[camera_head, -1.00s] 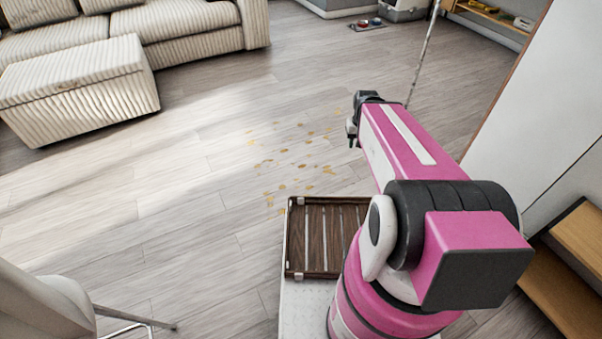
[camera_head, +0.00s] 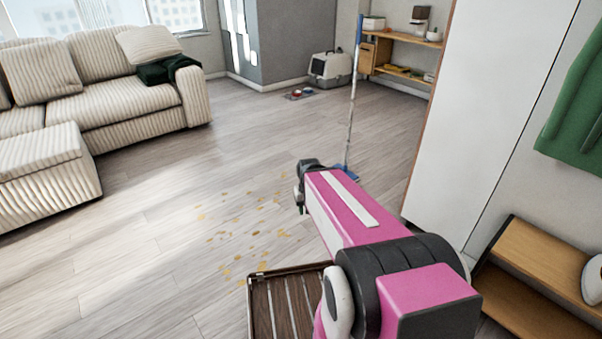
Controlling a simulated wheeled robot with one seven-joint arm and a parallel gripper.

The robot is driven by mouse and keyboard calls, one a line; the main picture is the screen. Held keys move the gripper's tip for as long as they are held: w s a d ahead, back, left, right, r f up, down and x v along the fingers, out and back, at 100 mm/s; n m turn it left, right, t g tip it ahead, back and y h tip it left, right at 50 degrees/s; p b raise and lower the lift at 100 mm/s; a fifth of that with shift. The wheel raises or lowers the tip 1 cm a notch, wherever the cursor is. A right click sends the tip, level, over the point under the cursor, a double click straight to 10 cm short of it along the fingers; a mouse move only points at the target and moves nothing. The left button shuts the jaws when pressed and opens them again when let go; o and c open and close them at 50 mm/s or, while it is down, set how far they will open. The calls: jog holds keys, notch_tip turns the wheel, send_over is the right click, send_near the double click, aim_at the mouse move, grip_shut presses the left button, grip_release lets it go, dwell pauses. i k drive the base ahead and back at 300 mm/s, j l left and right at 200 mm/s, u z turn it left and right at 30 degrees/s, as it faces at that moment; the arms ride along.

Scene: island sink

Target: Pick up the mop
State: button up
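The mop (camera_head: 350,108) stands upright on the floor ahead, with a blue grip at the top, a pale thin pole and a blue head (camera_head: 346,172) at the floor. My arm partly hides the head's lower part. My gripper (camera_head: 301,206) is at the far end of my pink arm, to the left of and nearer than the mop, apart from it. It points down and looks small and dark. I cannot tell whether its fingers are open.
Yellowish spots (camera_head: 245,232) lie on the floor left of my gripper. A sofa (camera_head: 130,98) stands at the left. A white panel (camera_head: 478,110) and a wooden shoe shelf (camera_head: 535,265) are at the right. A pet carrier (camera_head: 330,66) and bowls (camera_head: 299,94) are at the back. The middle floor is clear.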

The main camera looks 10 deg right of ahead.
aim_at(352, 176)
jog(key=i+l, duration=0.15)
jog(key=i, duration=0.3)
jog(key=i+l, duration=0.15)
jog(key=i, duration=0.35)
jog(key=i+l+u, duration=0.1)
jog(key=i, duration=0.4)
jog(key=l, duration=0.05)
